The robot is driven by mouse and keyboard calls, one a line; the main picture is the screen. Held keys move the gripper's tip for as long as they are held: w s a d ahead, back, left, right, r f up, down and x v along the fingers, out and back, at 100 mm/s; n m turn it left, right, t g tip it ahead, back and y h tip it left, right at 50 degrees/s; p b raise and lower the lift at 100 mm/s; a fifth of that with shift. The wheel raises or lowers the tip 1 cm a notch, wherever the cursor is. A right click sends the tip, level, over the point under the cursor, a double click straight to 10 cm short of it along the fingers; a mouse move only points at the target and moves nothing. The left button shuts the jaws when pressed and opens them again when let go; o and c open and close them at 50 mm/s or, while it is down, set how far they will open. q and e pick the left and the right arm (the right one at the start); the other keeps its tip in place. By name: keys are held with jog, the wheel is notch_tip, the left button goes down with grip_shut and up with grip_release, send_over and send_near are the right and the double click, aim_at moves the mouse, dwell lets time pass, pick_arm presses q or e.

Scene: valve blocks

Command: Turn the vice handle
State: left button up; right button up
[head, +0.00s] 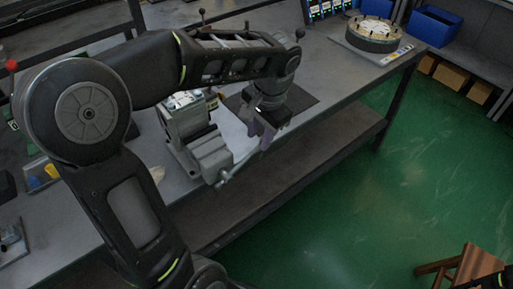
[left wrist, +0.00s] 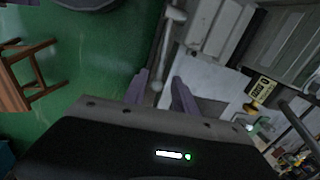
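The grey vice (head: 207,150) stands at the front edge of the workbench in the head view. Its handle, a thin metal bar (head: 239,165), slants up to the right from the screw end towards my left gripper (head: 263,135). The vice body (left wrist: 217,27) also shows at the top of the left wrist view. There the handle bar (left wrist: 166,52) runs down between the two purple fingers of my left gripper (left wrist: 160,86). The fingers are apart, with a gap visible on each side of the bar.
A round flanged part (head: 373,33) sits on the far right of the workbench (head: 340,85). Blue bins (head: 434,25) and cardboard boxes (head: 451,76) are on a shelf behind. A wooden stool (head: 470,266) stands on the open green floor at lower right.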

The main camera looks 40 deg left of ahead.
aim_at(257, 147)
pick_arm(q)
jog(key=f, duration=0.4)
jog(key=a+f, duration=0.1)
jog(key=f, duration=0.1)
jog(key=shift+w, duration=0.1)
grip_shut()
dwell(1.3)
